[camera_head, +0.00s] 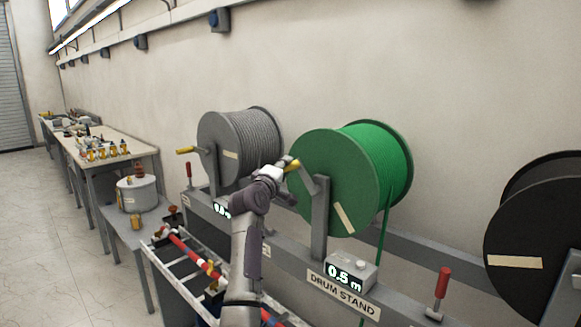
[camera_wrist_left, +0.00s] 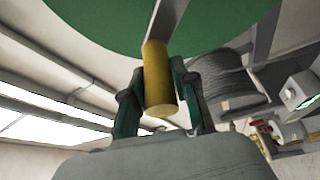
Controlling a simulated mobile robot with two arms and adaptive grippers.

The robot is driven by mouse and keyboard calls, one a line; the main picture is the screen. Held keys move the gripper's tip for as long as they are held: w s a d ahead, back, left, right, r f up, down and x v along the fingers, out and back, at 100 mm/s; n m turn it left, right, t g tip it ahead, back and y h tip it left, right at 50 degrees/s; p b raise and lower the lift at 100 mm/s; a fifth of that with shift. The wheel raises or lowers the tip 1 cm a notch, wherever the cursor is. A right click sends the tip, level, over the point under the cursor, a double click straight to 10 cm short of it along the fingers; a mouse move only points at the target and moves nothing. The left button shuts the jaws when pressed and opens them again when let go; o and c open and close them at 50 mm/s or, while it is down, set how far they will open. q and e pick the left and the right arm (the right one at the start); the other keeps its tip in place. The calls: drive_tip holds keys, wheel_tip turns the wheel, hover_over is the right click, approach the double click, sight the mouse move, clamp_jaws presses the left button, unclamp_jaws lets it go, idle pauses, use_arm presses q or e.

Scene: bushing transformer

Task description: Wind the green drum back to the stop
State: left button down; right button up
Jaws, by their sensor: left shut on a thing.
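The green drum (camera_head: 330,185) stands in the middle of the drum stand (camera_head: 345,296), with green cable wound on it and a strand hanging down at its right. A counter (camera_head: 348,277) below it reads 0.5 m. My left gripper (camera_head: 290,166) is at the drum's crank, at the upper left of its face. In the left wrist view its two fingers (camera_wrist_left: 158,95) are shut around the yellow crank handle (camera_wrist_left: 160,78). The green flange (camera_wrist_left: 100,20) fills the top of that view. The right gripper is not in view.
A grey drum (camera_head: 240,142) with its own yellow crank handle (camera_head: 187,150) stands to the left. A black drum (camera_head: 530,235) stands at the right.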

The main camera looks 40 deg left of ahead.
use_arm(q)
drive_tip(key=shift+w+a+f+h+b, duration=0.15)
drive_tip(key=shift+a+f+b, duration=0.2)
drive_tip(key=shift+f, duration=0.45)
drive_tip(key=shift+a+f+h+b, duration=0.15)
drive_tip(key=shift+a+f, duration=0.3)
drive_tip(key=shift+f, duration=0.35)
drive_tip(key=shift+d, duration=0.1)
drive_tip(key=c, duration=1.2)
unclamp_jaws()
drive_tip(key=o, duration=0.3)
drive_tip(key=shift+d+r, duration=0.1)
drive_tip(key=shift+r, duration=0.25)
drive_tip(key=v, duration=1.2)
